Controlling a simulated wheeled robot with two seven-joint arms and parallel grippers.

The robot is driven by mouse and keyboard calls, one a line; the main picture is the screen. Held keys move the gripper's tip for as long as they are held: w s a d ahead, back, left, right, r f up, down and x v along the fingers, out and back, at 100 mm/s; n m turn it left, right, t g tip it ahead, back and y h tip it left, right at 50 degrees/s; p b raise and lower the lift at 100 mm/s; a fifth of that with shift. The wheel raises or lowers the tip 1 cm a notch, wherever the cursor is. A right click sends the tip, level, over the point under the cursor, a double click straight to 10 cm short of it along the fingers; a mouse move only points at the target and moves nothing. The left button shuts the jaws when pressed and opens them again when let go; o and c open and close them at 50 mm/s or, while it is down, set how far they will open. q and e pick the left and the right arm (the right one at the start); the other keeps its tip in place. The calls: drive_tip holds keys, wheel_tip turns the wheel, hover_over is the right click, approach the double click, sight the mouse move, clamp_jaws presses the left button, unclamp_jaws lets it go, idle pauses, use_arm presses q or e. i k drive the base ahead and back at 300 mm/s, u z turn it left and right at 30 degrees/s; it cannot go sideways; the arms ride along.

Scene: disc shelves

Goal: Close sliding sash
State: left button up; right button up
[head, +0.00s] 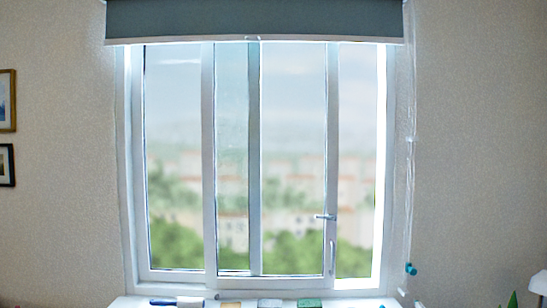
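The sliding sash (333,130) is a white-framed glass pane in the white window frame (128,180). Its right upright stands apart from the right jamb, with a tall bright gap between them, so the sash is partly open. Its left part overlaps the left pane (175,150), with a narrow double-glazed strip in the middle. A lever handle (325,217) sticks out to the left from the sash's right upright, and a slim vertical pull (332,257) sits below it. Neither of my grippers is in view.
A grey-blue roller blind (255,20) covers the window's top. Its chain hangs at the right with a teal weight (410,269). Several small items, including a blue-handled one (163,302) and a green block (309,302), lie along the sill. A lamp (538,283) stands far right.

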sight(213, 279)
drive_tip(key=k, duration=0.45)
drive_tip(key=u, duration=0.55)
drive_tip(key=i, duration=1.2)
drive_tip(key=z, duration=0.5)
